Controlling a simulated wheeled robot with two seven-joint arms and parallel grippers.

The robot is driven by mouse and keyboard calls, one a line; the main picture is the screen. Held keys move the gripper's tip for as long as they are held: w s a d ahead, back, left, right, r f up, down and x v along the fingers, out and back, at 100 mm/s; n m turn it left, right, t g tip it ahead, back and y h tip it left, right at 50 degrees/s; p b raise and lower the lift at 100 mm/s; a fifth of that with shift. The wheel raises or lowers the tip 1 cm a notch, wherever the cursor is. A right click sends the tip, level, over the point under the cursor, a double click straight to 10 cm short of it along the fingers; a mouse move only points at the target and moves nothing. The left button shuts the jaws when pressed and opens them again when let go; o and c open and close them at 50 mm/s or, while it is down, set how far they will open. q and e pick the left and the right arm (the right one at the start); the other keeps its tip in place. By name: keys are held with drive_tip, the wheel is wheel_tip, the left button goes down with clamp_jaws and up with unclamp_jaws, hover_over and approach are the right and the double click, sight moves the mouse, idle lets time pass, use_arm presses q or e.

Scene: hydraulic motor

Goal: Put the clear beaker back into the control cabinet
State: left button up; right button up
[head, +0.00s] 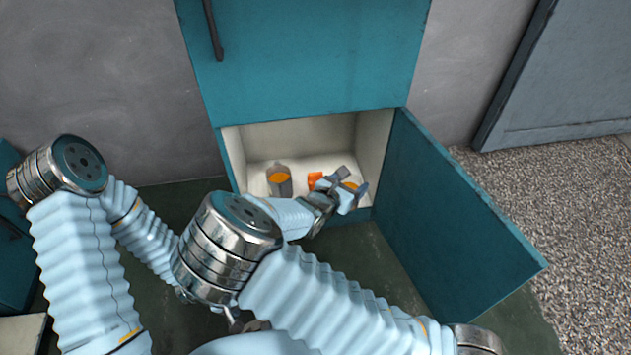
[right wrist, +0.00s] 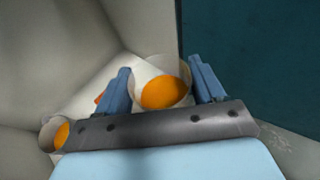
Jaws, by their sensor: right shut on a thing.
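A clear beaker (right wrist: 175,75) with orange contents is between the fingers of my right gripper (right wrist: 163,85) in the right wrist view. In the head view my right gripper (head: 350,187) is shut on it inside the open lower compartment of the teal control cabinet (head: 310,65), near the right wall. The gripper hides most of the beaker there. Whether the beaker touches the compartment floor cannot be told. My left arm runs down behind my right arm, and its gripper is mostly hidden.
Another beaker with orange contents (head: 279,182) stands in the compartment to the left; it also shows in the right wrist view (right wrist: 52,136). An orange object (head: 314,179) lies between them. The cabinet door (head: 450,220) stands open on the right.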

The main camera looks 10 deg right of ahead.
drive_tip(key=w+d+f+b, duration=0.1)
drive_tip(key=w+f, duration=0.3)
drive_tip(key=w+d+f+b, duration=0.1)
drive_tip(key=w+f+b, duration=0.1)
drive_tip(key=w+f, duration=0.2)
drive_tip(key=w+d+f+b, duration=0.1)
drive_tip(key=w+f, duration=0.4)
drive_tip(key=shift+w+d+f+b, duration=0.1)
drive_tip(key=shift+w+d+b, duration=0.2)
drive_tip(key=shift+b, duration=0.1)
drive_tip(key=o, duration=1.5)
